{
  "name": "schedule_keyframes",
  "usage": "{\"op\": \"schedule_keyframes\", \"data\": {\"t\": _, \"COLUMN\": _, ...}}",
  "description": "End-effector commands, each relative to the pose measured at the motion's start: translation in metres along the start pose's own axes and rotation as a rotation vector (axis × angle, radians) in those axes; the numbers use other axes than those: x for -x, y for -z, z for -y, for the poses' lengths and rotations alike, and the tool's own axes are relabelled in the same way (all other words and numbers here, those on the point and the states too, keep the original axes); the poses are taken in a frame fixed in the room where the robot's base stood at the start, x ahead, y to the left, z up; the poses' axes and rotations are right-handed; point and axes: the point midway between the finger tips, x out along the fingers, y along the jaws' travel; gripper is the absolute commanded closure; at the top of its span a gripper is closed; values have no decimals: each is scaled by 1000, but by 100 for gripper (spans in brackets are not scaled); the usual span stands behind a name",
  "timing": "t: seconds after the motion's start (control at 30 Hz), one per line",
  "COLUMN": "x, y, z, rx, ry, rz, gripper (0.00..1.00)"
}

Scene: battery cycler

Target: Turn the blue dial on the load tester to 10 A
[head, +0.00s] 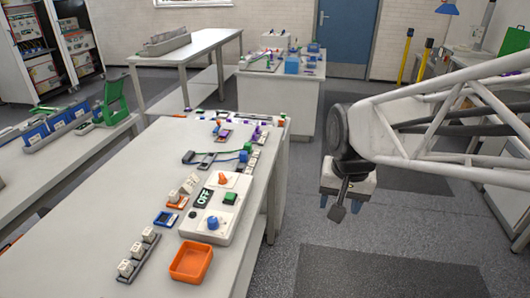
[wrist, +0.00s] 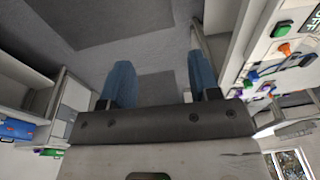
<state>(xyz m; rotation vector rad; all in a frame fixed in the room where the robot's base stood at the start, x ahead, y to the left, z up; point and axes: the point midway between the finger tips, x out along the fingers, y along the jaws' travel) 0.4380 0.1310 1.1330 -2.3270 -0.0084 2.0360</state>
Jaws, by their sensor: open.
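The load tester (head: 190,232) is a pale box near the front right edge of the bench. Its blue dial (head: 212,223) sits on a white plate on top, but the setting marks are too small to read. The tester also carries an orange knob (head: 223,179), a green button (head: 231,198) and a dark panel reading OFF (head: 203,198). My gripper (head: 343,205) hangs over the floor to the right of the bench, well apart from the dial. In the wrist view my gripper (wrist: 158,85) is open, with two blue fingers apart and nothing between them.
An orange tray (head: 191,262) sits just in front of the tester. A dark rack with white blocks (head: 138,257) is left of it. Purple and green parts (head: 255,133) lie farther back on the bench. The floor (head: 300,235) between bench and gripper is clear.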

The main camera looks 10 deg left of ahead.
Motion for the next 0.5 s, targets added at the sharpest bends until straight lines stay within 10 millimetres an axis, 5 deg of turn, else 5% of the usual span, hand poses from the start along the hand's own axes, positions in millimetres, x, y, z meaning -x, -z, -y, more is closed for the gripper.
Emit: {"op": "schedule_keyframes", "data": {"t": 0.5, "x": -47, "y": 40, "z": 137, "rx": -4, "ry": -5, "rz": 69, "gripper": 43}}
